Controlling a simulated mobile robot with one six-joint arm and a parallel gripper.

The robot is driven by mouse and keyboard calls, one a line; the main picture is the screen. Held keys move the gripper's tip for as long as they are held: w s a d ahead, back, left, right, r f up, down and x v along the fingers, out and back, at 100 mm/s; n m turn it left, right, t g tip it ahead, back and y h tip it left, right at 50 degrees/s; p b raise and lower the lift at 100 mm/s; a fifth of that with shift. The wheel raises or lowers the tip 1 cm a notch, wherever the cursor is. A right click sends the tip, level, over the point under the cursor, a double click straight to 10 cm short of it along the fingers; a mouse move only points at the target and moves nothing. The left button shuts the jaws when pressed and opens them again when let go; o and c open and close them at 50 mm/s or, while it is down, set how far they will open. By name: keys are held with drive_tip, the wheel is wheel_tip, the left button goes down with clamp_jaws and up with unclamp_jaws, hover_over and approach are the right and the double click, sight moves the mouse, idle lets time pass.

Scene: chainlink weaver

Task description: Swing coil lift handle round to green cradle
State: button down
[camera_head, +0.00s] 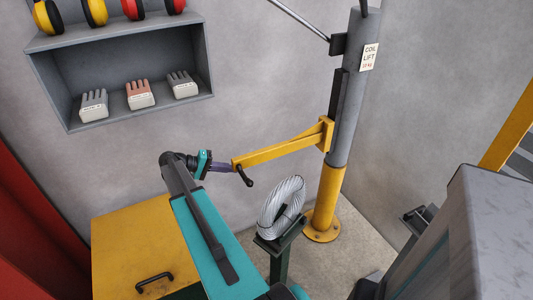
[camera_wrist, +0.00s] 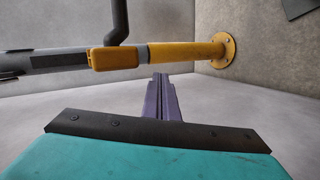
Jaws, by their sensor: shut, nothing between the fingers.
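The coil lift is a grey and yellow post (camera_head: 345,110) with a yellow swing arm (camera_head: 275,153) reaching left. A black cranked lift handle (camera_head: 244,177) hangs at the arm's free end; it also shows in the wrist view (camera_wrist: 117,22). My gripper (camera_head: 230,168) has purple fingers, close to the arm's end and just left of the handle. In the wrist view the fingers (camera_wrist: 160,78) are together and empty, with the handle apart from them. A dark green cradle stand (camera_head: 279,262) stands below right, with a wire coil (camera_head: 282,206) on its top.
Another dark stand (camera_head: 417,220) is at the right, beside a large grey machine (camera_head: 465,235). A yellow cabinet (camera_head: 130,240) is at lower left. A wall shelf (camera_head: 130,110) holds gloves and ear defenders. The post's yellow base flange (camera_head: 322,232) is on the floor.

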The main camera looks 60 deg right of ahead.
sight(274, 156)
drive_tip(key=s+d+r+g+h+b, duration=0.2)
drive_tip(key=d+r+g, duration=0.2)
drive_tip(key=d+r, duration=0.2)
drive_tip(key=shift+s+d+n, duration=0.2)
drive_tip(key=shift+n, duration=0.2)
drive_tip(key=shift+s, duration=0.1)
drive_tip(key=p+x, duration=0.1)
drive_tip(key=x, duration=0.9)
drive_tip(key=shift+h, duration=0.3)
drive_tip(key=shift+r, duration=0.1)
drive_tip(key=shift+n+t+h, duration=0.7)
drive_tip(key=shift+s+a+b, duration=0.5)
drive_tip(key=shift+s+a, duration=0.45)
drive_tip(key=shift+s, duration=0.3)
drive_tip(key=shift+s+a+b, duration=0.45)
drive_tip(key=shift+s+a, duration=0.5)
drive_tip(key=shift+s, duration=0.25)
drive_tip(key=s+a+b, duration=0.2)
drive_tip(key=s+a, duration=0.1)
drive_tip(key=s, duration=0.4)
drive_tip(key=shift+a+b, duration=0.25)
drive_tip(key=shift+b, duration=0.05)
